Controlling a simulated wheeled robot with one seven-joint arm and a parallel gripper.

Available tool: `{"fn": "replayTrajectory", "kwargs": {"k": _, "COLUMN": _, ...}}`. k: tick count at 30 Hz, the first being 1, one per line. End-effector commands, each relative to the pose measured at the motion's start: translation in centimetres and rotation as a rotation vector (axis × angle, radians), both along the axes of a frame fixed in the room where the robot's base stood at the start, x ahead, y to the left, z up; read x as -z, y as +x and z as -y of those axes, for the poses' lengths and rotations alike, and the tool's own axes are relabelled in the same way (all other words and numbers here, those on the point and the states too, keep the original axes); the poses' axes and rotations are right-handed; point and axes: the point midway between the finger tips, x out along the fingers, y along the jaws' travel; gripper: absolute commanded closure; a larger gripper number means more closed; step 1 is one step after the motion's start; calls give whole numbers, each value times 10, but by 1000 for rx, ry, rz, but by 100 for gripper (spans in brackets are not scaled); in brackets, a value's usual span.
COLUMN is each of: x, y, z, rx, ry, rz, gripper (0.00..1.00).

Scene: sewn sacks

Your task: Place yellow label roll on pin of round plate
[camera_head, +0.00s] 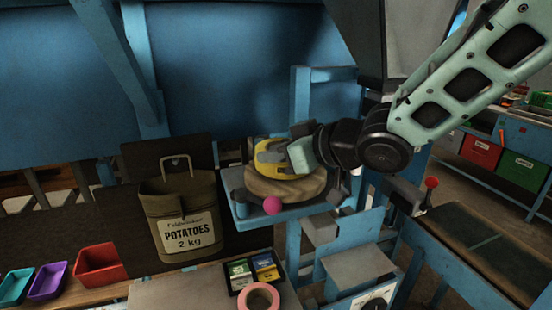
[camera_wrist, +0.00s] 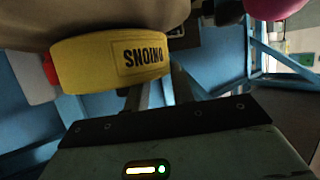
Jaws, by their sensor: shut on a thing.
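The yellow label roll (camera_head: 268,172) is at the round plate (camera_head: 300,188), over its upper face. In the wrist view the roll (camera_wrist: 90,68) shows a label reading "ONIONS", upside down, close against a broad grey-brown surface. My gripper (camera_head: 277,153) is shut on the roll, reaching in from the right with its pale green body beside it. The plate's pin is hidden behind the roll and gripper. I cannot tell whether the roll is around the pin or touches the plate.
A potato sack (camera_head: 187,205) stands left of the plate. A magenta ball (camera_head: 272,205) is at the plate's front edge. A pink roll (camera_head: 246,300) and a small box of labels (camera_head: 239,273) lie in front. Red (camera_head: 101,262) and purple bins (camera_head: 49,283) are left.

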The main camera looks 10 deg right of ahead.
Motion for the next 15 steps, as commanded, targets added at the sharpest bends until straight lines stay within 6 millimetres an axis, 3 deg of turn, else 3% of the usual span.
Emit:
{"fn": "replayTrajectory", "kwargs": {"k": 9, "x": 9, "y": 0, "z": 1, "rx": 2, "ry": -1, "rz": 1, "gripper": 100}}
{"fn": "replayTrajectory", "kwargs": {"k": 10, "x": 10, "y": 0, "z": 1, "rx": 2, "ry": -1, "rz": -1, "gripper": 68}}
{"fn": "replayTrajectory", "kwargs": {"k": 15, "x": 9, "y": 0, "z": 1, "rx": 2, "ry": -1, "rz": 0, "gripper": 65}}
